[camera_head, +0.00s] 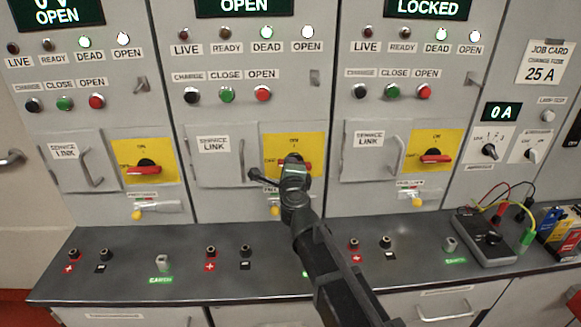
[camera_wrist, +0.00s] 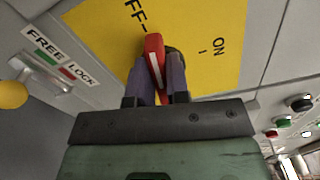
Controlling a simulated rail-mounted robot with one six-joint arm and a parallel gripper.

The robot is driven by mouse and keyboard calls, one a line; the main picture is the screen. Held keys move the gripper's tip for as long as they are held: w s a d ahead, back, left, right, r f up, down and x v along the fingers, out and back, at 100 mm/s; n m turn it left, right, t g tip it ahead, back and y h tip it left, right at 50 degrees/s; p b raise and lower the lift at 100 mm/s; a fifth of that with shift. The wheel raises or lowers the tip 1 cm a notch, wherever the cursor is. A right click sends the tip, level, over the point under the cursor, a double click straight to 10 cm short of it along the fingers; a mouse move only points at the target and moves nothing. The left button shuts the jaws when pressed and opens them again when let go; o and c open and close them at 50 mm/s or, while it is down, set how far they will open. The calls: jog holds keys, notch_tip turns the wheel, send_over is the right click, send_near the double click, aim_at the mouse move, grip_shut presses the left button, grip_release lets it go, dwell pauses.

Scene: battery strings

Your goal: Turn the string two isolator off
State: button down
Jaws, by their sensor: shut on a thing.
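The string two isolator is on the yellow plate (camera_head: 312,142) of the middle cabinet. My gripper (camera_head: 293,168) is in front of it and hides much of its handle. A bit of the red handle (camera_head: 308,167) shows beside the gripper. In the wrist view, my gripper (camera_wrist: 162,80) has its two fingers closed on either side of the red handle (camera_wrist: 154,50) with a white stripe. The handle's upper end lies near the OFF mark (camera_wrist: 135,18). The ON mark (camera_wrist: 218,46) is off to the right, away from the handle.
A FREE/LOCK slot (camera_wrist: 60,55) and a yellow knob (camera_wrist: 12,94) are beside the plate. Similar isolators (camera_head: 140,160) (camera_head: 430,150) flank the middle one, both handles horizontal. The sloping shelf (camera_head: 120,265) carries sockets, and a meter (camera_head: 485,238) with leads stands at the right.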

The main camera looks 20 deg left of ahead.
jog(key=shift+f+n, duration=0.2)
jog(key=shift+n, duration=0.8)
jog(key=c, duration=1.1)
grip_release()
jog(key=v, duration=1)
jog(key=shift+s, duration=0.4)
jog(key=shift+d, duration=0.1)
